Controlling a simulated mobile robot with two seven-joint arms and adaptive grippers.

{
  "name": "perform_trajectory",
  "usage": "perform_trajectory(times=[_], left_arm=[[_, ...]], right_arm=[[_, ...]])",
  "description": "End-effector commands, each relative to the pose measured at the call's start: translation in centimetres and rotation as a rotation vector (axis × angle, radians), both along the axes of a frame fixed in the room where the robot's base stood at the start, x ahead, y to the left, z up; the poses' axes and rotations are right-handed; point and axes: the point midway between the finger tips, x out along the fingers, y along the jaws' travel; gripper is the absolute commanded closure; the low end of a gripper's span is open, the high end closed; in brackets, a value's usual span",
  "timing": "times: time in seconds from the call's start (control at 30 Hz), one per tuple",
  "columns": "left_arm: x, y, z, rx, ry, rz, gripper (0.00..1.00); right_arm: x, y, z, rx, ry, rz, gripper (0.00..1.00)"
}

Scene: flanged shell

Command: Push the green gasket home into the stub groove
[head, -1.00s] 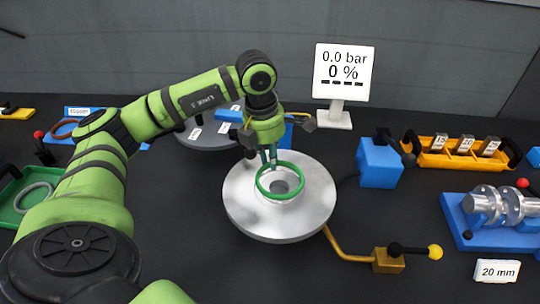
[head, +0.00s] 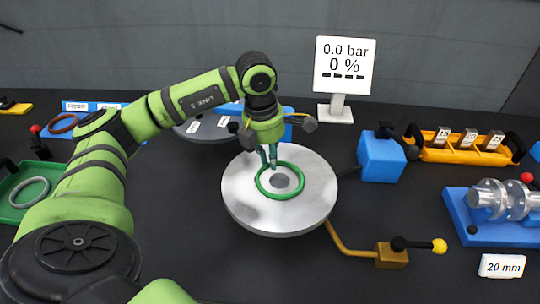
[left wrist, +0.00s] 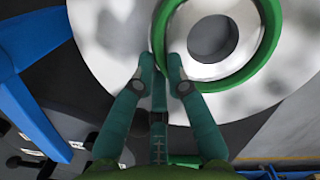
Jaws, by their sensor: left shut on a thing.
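The green gasket (head: 280,198) is a ring over the middle of the round silver flanged shell (head: 240,205). In the left wrist view the gasket (left wrist: 270,40) surrounds the shell's dark central hole (left wrist: 213,38). My left gripper (head: 269,163) points down and is shut on the gasket's far left side. Its fingertips (left wrist: 160,68) sit close together at the ring's edge in the left wrist view. The stub groove cannot be made out under the ring, and I cannot tell whether the gasket is seated. My right gripper is not in view.
A brass-coloured pipe with a yellow-knobbed valve (head: 390,256) runs from the shell's lower right. A blue block (head: 381,158), an orange tray (head: 462,155) and a display reading 0.0 bar, 0 % (head: 344,66) stand beyond. A green tray (head: 15,207) holds a grey ring (head: 30,191).

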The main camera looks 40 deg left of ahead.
Motion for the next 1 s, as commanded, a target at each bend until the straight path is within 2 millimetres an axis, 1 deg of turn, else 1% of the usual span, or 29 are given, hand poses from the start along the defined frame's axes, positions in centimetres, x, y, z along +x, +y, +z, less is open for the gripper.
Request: perform_trajectory(times=[0.03, 0.07, 0.1, 0.4, 0.53, 0.67, 0.9, 1.0], left_arm=[[0.0, 0.0, -0.1, 0.0, 0.0, 0.0, 0.72], [0.0, 0.0, -0.1, 0.001, 0.001, 0.0, 0.6], [0.0, 0.0, -0.1, 0.0, 0.001, 0.0, 0.57], [-0.1, 0.0, -0.2, 0.001, 0.004, 0.0, 0.57], [-0.1, 0.0, 0.5, 0.001, 0.002, 0.0, 0.57], [-0.2, 0.1, 2.4, 0.001, -0.003, -0.001, 0.57], [-0.7, 0.5, 7.7, -0.001, -0.006, -0.001, 0.57], [-0.9, 0.6, 9.5, 0.0, -0.005, -0.001, 0.57]], right_arm=[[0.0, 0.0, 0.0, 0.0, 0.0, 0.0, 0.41], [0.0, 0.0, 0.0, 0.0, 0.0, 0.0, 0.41], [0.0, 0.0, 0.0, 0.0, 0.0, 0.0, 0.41], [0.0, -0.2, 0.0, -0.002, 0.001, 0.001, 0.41], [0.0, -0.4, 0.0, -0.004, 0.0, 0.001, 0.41], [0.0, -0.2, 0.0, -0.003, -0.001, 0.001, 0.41], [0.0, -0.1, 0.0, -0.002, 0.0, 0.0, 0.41], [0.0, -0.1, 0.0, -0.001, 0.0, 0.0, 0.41]])
